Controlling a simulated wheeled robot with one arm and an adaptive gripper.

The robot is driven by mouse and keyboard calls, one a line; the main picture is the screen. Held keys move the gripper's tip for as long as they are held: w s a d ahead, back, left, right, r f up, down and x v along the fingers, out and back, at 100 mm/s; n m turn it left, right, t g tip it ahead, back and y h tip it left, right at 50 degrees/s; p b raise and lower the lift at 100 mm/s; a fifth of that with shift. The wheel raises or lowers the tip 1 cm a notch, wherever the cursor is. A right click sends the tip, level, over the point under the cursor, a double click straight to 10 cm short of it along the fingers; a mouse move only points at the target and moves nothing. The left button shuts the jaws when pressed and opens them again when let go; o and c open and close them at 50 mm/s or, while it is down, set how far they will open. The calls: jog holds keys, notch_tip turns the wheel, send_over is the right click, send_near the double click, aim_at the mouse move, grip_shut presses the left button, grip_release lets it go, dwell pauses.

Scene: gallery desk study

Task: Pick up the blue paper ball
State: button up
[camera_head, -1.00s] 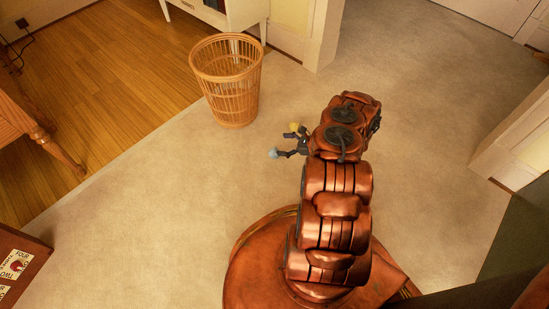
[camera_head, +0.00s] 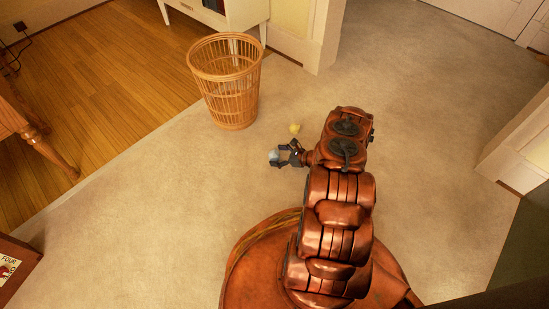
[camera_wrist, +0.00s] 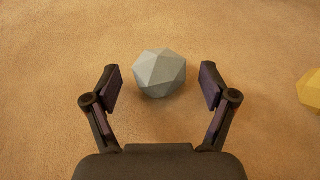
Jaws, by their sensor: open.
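The blue paper ball (camera_head: 274,156), pale blue-grey and many-faced, lies on the beige carpet to the left of my arm. In the wrist view the blue paper ball (camera_wrist: 160,73) sits ahead of my gripper (camera_wrist: 163,92), between the lines of its two fingers and nearer the left one. My gripper (camera_head: 289,154) is open and empty, low over the carpet close to the ball. I cannot tell whether a finger touches the ball.
A yellow paper ball (camera_head: 295,128) lies a little beyond my gripper; it also shows at the right edge of the wrist view (camera_wrist: 312,91). A wicker basket (camera_head: 228,85) stands further back left. Open carpet (camera_head: 150,215) lies to the left.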

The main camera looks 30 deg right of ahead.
jog(key=shift+w+a+f, duration=0.1)
jog(key=shift+w+a, duration=0.1)
jog(key=shift+w, duration=0.1)
jog(key=c, duration=0.9)
jog(key=shift+c, duration=0.2)
